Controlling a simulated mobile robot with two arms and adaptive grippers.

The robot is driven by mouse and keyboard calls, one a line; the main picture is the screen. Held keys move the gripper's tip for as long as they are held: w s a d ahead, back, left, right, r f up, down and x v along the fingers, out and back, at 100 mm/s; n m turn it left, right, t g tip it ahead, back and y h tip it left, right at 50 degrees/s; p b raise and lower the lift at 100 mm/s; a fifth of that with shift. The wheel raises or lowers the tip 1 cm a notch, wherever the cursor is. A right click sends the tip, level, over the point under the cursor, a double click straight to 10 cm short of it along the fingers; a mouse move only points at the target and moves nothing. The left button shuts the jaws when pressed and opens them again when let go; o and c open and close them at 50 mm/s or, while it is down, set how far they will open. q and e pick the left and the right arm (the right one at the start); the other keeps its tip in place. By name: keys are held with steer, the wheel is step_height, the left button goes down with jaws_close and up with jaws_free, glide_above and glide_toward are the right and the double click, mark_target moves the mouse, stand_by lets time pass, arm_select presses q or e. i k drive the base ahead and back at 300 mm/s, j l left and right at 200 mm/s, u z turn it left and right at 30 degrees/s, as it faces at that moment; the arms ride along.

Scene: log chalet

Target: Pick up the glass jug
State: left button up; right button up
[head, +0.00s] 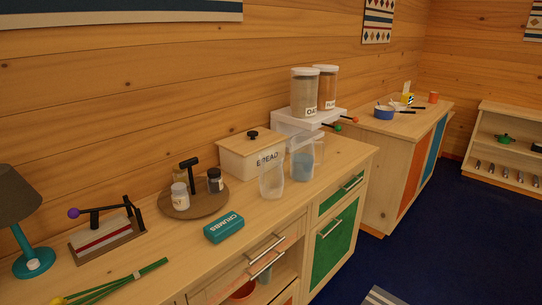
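A clear jug with a handle on its right side (303,160) stands upright on the wooden counter, near its right end. Its lower part looks bluish. A second clear vessel (272,181), with no handle that I can make out, stands just in front and to the left of it. Neither of my grippers is in view, and nothing touches the jug.
A bread box (240,157) is behind left of the jug, and a white stand (300,122) with two canisters behind it. A teal crumbs tin (224,227) and a round tray (183,207) with jars are left. The counter's front right is clear.

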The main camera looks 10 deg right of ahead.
mark_target(303, 164)
steer(key=i+l+u, duration=0.1)
steer(key=l, duration=0.2)
steer(key=i+l+u, duration=0.25)
steer(key=l, duration=0.4)
steer(key=i+l+u, duration=0.1)
steer(key=i+l, duration=0.15)
steer(key=i+l+u, duration=0.15)
steer(key=l, duration=0.3)
steer(key=k+j, duration=0.05)
